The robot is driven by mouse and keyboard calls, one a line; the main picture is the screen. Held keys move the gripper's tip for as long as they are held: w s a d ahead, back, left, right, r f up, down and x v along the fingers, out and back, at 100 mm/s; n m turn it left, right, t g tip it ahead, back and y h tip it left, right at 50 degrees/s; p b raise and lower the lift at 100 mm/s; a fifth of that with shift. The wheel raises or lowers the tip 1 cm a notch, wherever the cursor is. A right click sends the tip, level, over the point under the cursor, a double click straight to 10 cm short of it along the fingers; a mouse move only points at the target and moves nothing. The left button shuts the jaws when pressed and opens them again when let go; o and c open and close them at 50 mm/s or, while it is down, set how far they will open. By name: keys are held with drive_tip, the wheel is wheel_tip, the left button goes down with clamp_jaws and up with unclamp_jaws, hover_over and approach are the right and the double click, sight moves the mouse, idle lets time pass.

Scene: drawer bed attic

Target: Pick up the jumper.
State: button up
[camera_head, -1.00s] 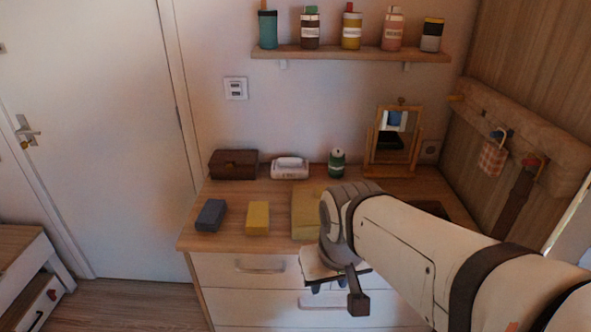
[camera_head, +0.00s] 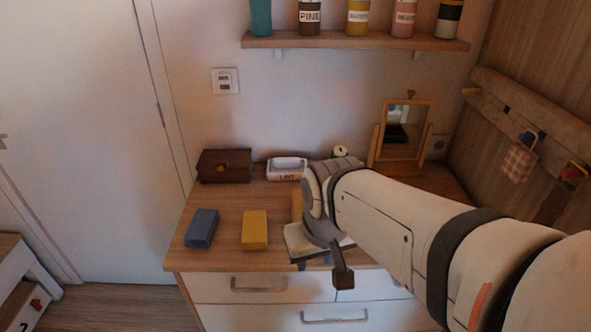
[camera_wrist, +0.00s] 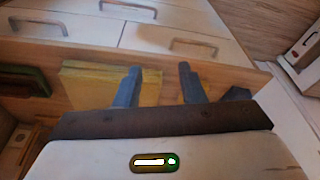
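A folded yellow cloth item, which looks like the jumper (camera_wrist: 82,88), lies on the wooden dresser top (camera_wrist: 225,78). In the head view only a sliver of the jumper (camera_head: 297,206) shows to the left of my arm; the rest is hidden behind it. My gripper (camera_wrist: 159,68) is open, its two blue-grey fingers apart with nothing held. In the wrist view one finger overlaps the jumper's right part; I cannot tell whether they touch. In the head view my gripper (camera_head: 318,262) is near the dresser's front edge.
A yellow box (camera_head: 255,230) and a blue box (camera_head: 201,228) lie left of the jumper. A brown chest (camera_head: 224,166), a white labelled container (camera_head: 286,169) and a mirror (camera_head: 403,135) stand at the back. A shelf (camera_head: 355,42) with several bottles hangs above.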

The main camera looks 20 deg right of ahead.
drive_tip(key=shift+o, duration=1.1)
drive_tip(key=w+d+r+m+p, duration=0.2)
drive_tip(key=w+m, duration=0.3)
drive_tip(key=w, duration=0.3)
drive_tip(key=shift+w+d+r+m+g, duration=0.2)
drive_tip(key=shift+d+r+m+g, duration=0.2)
drive_tip(key=shift+d, duration=0.05)
drive_tip(key=w+d+f+m+p, duration=0.1)
drive_tip(key=w+d+m, duration=0.3)
drive_tip(key=w+m, duration=0.1)
drive_tip(key=w+d+f+m+g+p, duration=0.1)
drive_tip(key=w+d+f+m, duration=0.1)
drive_tip(key=w+d+m, duration=0.2)
drive_tip(key=w+d+f+m+p, duration=0.1)
drive_tip(key=w+d+f+m, duration=0.1)
drive_tip(key=w+d+m, duration=0.3)
drive_tip(key=shift+w+m+g, duration=0.4)
drive_tip(key=shift+w, duration=1.35)
drive_tip(key=shift+w+f+p, duration=0.1)
drive_tip(key=shift+f+p, duration=0.2)
wheel_tip(320, 180, down, 7)
drive_tip(key=shift+w+f+p, duration=0.1)
drive_tip(key=shift+f+p, duration=0.1)
drive_tip(key=shift+p, duration=0.6)
clamp_jaws()
